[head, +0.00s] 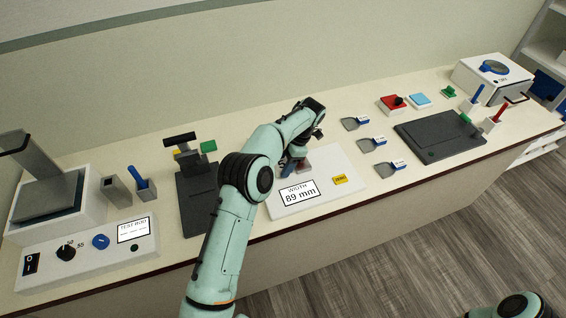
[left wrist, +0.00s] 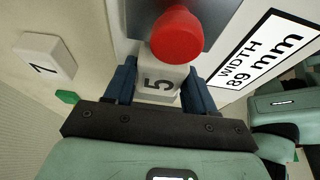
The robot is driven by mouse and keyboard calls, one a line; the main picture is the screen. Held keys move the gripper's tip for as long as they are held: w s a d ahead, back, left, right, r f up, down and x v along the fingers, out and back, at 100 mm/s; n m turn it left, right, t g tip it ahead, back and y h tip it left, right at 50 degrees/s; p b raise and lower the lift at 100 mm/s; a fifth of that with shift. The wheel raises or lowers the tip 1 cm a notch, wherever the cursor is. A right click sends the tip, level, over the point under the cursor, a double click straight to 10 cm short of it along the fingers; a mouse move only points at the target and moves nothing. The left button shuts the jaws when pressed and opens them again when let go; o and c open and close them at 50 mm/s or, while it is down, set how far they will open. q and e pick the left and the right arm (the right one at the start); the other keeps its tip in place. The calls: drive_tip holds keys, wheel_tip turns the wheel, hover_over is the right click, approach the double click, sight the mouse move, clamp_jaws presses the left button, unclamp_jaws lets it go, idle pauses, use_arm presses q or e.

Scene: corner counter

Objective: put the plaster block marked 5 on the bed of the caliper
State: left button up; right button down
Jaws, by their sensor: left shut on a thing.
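My left gripper (left wrist: 158,88) is shut on the plaster block marked 5 (left wrist: 157,82), a pale block between its two blue fingers. In the head view my left gripper (head: 292,163) is low over the caliper's white base (head: 335,163); the block is not clearly seen there. The caliper's display (head: 298,192) reads WIDTH 89 mm, and it shows in the left wrist view (left wrist: 263,50) too. A red knob (left wrist: 175,36) on a dark grey part stands close beyond the block and partly covers it. I cannot tell whether the block touches the bed. My right gripper is out of view.
A white block marked 7 (left wrist: 44,58) lies to the left in the left wrist view. A yellow ZERO button (head: 347,180) is on the caliper. A dark stand (head: 196,195) is left of my arm.

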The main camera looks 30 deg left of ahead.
use_arm(q)
drive_tip(key=o, duration=1.2)
drive_tip(key=shift+s+a, duration=0.1)
drive_tip(key=shift+o, duration=0.2)
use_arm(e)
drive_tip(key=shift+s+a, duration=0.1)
use_arm(q)
drive_tip(key=p+v, duration=0.2)
drive_tip(key=v, duration=0.4)
drive_tip(key=shift+r, duration=0.3)
drive_tip(key=v, duration=0.5)
drive_tip(key=shift+r, duration=0.25)
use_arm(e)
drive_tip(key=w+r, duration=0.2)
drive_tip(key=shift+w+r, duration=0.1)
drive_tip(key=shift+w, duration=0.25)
